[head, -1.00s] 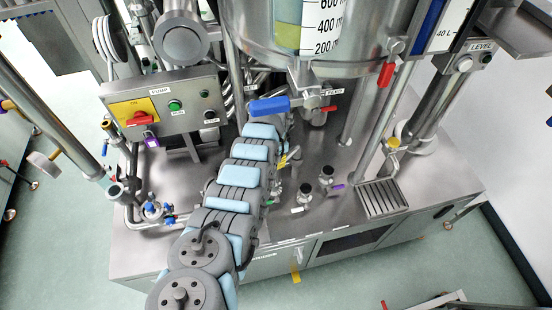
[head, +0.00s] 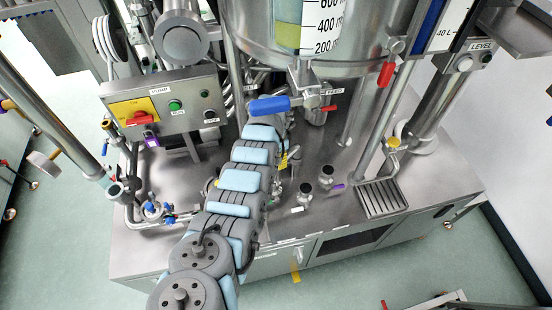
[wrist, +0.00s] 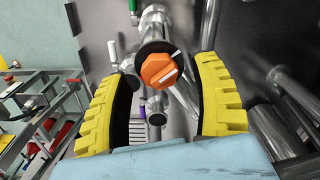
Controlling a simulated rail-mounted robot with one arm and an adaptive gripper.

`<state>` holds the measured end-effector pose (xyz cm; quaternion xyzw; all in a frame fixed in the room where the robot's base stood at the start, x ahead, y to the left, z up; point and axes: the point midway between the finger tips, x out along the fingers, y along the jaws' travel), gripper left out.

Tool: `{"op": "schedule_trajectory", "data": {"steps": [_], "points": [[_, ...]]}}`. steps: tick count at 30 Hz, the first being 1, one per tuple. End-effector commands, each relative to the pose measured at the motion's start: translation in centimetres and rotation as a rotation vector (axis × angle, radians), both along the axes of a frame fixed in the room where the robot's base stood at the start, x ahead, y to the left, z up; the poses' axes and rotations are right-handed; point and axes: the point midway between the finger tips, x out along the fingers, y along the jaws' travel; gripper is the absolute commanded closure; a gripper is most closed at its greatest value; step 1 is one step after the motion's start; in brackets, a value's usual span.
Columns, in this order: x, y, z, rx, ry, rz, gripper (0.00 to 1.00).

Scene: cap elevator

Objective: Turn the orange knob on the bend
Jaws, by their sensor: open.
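The orange knob (wrist: 159,70) shows in the wrist view, mounted on a round dark collar on a metal pipe bend (wrist: 157,25). A white mark runs across the knob's face. My gripper (wrist: 160,75) is open, with a yellow ribbed finger on each side of the knob. The fingers appear apart from the knob; I cannot tell how far in depth. In the head view my arm hides the knob, and the gripper is mostly hidden behind the arm.
A blue-handled valve (head: 269,105) sits beside my arm under the steel tank (head: 330,65). The pump control box (head: 165,105) stands to the left. Small black knobs (head: 305,188) and a drain grate (head: 383,198) are on the steel deck to the right.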

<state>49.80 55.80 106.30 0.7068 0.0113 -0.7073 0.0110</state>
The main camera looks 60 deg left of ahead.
Motion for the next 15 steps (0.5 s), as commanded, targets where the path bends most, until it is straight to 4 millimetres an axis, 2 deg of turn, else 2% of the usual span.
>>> {"op": "schedule_trajectory", "data": {"steps": [15], "points": [[0.0, 0.0, 4.4, 0.002, -0.002, 0.003, 0.36]]}}
